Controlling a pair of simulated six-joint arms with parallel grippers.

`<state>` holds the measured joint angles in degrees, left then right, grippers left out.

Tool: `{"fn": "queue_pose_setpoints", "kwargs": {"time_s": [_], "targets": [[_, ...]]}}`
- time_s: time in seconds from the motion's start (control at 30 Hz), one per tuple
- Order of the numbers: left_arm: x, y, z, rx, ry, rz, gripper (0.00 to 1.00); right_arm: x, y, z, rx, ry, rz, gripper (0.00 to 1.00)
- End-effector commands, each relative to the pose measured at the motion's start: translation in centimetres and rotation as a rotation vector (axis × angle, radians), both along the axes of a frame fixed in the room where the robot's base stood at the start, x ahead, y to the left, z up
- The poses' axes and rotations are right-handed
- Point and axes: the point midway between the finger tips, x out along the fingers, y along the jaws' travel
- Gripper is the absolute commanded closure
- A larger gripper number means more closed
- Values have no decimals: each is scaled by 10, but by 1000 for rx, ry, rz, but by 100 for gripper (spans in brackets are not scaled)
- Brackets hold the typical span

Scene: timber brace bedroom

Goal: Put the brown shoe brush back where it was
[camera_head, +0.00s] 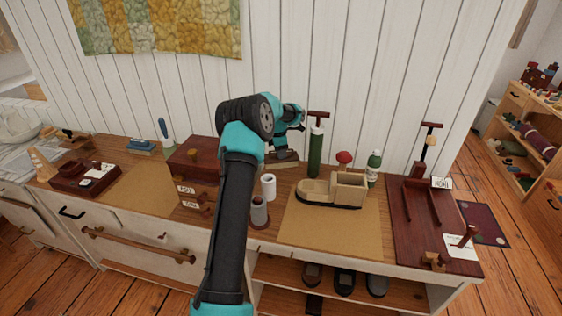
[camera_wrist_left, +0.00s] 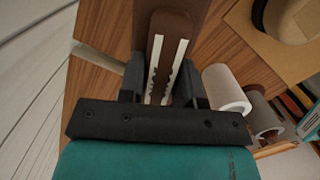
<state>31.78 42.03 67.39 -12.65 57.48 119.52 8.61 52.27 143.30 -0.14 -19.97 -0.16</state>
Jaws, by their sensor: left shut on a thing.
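My left gripper (camera_head: 284,145) reaches down behind the small cylinders near the back wall. In the left wrist view, its dark fingers (camera_wrist_left: 160,88) are shut on a long brown piece with a rounded end, the brown shoe brush (camera_wrist_left: 170,22). White strips run along the brush between the fingers. In the head view, the brush (camera_head: 285,158) shows only partly under the gripper, close to the counter; whether it touches the counter cannot be told. My right gripper is in neither view.
A white cylinder (camera_head: 268,186) and a grey one (camera_head: 259,212) stand just in front. A dark red box (camera_head: 195,158) is to the left. A green cylinder (camera_head: 316,152), a wooden caddy (camera_head: 333,190) and a green bottle (camera_head: 374,168) stand right. A tan mat (camera_head: 300,226) has bare room.

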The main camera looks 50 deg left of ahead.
Motion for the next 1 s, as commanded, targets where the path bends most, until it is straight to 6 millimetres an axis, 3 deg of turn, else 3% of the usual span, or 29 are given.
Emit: {"fn": "queue_pose_setpoints", "kwargs": {"time_s": [0.3, 0.77, 0.8, 1.0], "targets": [[-1, 0, -43, -1, 2, 1, 90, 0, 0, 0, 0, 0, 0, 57], [0, 0, -49, -1, 2, 0, 90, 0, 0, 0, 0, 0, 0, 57], [0, 0, -48, -1, 2, 0, 64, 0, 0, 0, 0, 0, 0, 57], [0, 0, -48, -1, 2, 0, 45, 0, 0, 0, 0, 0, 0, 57]]}}
